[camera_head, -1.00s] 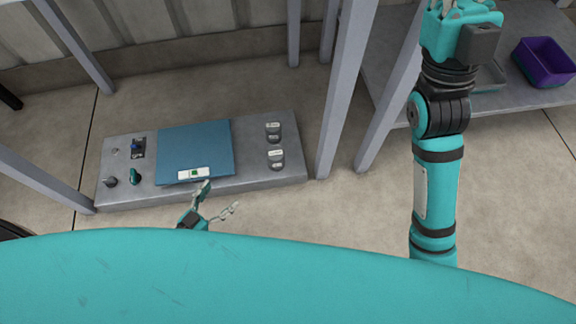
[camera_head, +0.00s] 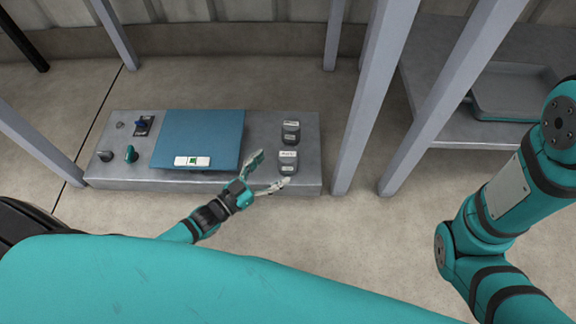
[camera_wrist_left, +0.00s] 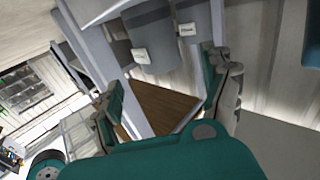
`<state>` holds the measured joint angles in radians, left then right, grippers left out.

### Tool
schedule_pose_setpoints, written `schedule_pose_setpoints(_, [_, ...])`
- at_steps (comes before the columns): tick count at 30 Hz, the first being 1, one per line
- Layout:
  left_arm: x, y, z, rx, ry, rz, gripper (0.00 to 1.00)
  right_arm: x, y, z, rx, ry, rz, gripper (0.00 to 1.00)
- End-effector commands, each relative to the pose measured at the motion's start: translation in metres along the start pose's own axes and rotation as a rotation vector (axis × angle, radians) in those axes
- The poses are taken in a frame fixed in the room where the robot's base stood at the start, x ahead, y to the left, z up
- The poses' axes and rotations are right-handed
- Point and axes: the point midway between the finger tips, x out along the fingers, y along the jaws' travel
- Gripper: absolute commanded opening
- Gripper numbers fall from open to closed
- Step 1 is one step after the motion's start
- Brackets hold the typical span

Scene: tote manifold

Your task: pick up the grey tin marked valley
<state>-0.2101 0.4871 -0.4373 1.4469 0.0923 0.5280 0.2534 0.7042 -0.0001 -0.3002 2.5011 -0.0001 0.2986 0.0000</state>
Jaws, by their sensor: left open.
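Two grey tins with white labels stand on the right part of a low grey slab, a rear tin (camera_head: 291,136) and a front tin (camera_head: 288,166). The lettering is too small for me to tell which is marked valley. My left gripper (camera_head: 271,170) is open, its fingers spread just left of and in front of the front tin; I cannot tell whether it touches. In the left wrist view my open gripper (camera_wrist_left: 163,85) has two grey labelled shapes beyond its fingers, apparently the tins (camera_wrist_left: 153,40). My right gripper is outside the view.
The slab (camera_head: 265,184) also carries a blue panel (camera_head: 198,136) with a white-and-green label, and knobs and switches at its left. Grey posts (camera_head: 372,100) rise right of the tins. A grey tray (camera_head: 515,92) sits on the shelf at right.

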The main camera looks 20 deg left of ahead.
Motion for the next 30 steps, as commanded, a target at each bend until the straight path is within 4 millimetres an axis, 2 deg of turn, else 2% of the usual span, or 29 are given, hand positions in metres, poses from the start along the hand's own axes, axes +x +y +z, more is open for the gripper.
schedule_pose_setpoints(1, [0.007, 0.0, 0.003, 0.0, 0.002, 0.0, 0.82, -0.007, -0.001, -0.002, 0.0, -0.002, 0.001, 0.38])
schedule_pose_setpoints(8, [0.023, 0.0, 0.002, 0.001, 0.002, 0.001, 0.82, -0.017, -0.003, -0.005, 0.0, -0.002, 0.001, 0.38])
schedule_pose_setpoints(13, [0.046, -0.001, 0.002, 0.002, 0.004, 0.001, 0.82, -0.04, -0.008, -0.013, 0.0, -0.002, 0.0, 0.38])
schedule_pose_setpoints(18, [0.065, -0.001, -0.001, 0.001, 0.001, 0.001, 0.82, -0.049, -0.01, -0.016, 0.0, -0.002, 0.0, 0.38])
schedule_pose_setpoints(26, [0.067, -0.001, -0.004, 0.0, -0.001, 0.0, 0.82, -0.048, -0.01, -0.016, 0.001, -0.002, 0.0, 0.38])
schedule_pose_setpoints(30, [0.067, -0.001, -0.004, 0.0, -0.001, 0.0, 0.65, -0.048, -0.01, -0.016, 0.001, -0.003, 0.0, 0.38])
